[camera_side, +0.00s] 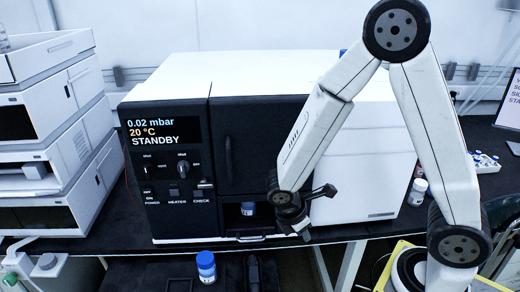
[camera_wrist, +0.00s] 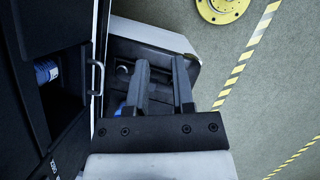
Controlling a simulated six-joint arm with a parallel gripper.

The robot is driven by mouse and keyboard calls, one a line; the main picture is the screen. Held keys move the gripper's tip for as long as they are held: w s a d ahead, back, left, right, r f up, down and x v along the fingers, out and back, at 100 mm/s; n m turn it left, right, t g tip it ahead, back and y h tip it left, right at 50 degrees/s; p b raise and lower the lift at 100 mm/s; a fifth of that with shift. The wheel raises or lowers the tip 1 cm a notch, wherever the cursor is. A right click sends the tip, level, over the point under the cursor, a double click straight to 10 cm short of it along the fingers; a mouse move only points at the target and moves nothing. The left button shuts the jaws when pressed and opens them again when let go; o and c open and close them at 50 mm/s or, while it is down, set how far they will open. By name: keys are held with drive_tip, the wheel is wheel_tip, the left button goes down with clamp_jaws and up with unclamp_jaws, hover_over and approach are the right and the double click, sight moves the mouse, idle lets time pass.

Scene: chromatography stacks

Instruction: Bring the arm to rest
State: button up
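My gripper (camera_wrist: 161,64) points down in the wrist view, its two dark fingers apart with nothing between them. In the side view my gripper (camera_side: 314,212) hangs in front of the machine's lower right part, clear of it as far as I can tell. The black-fronted machine (camera_side: 262,140) reads 0.02 mbar, 20 °C, STANDBY. A blue-capped vial (camera_side: 248,208) stands in its low opening. It also shows as a blue, ribbed vial (camera_wrist: 46,72) in the wrist view. My arm is folded, with its elbow high.
A blue-capped bottle (camera_side: 206,268) stands lower, in front of the machine. White stacked instruments (camera_side: 50,130) fill the left. Another bottle (camera_side: 418,192) and a tray of vials (camera_side: 484,162) stand to the right. The floor (camera_wrist: 255,110) has yellow-striped tape.

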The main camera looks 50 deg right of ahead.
wheel_tip(320, 180, up, 7)
drive_tip(key=a+m+t+y, duration=0.1)
drive_tip(key=m+t+y, duration=0.3)
drive_tip(key=m, duration=0.9)
drive_tip(key=shift+f, duration=0.15)
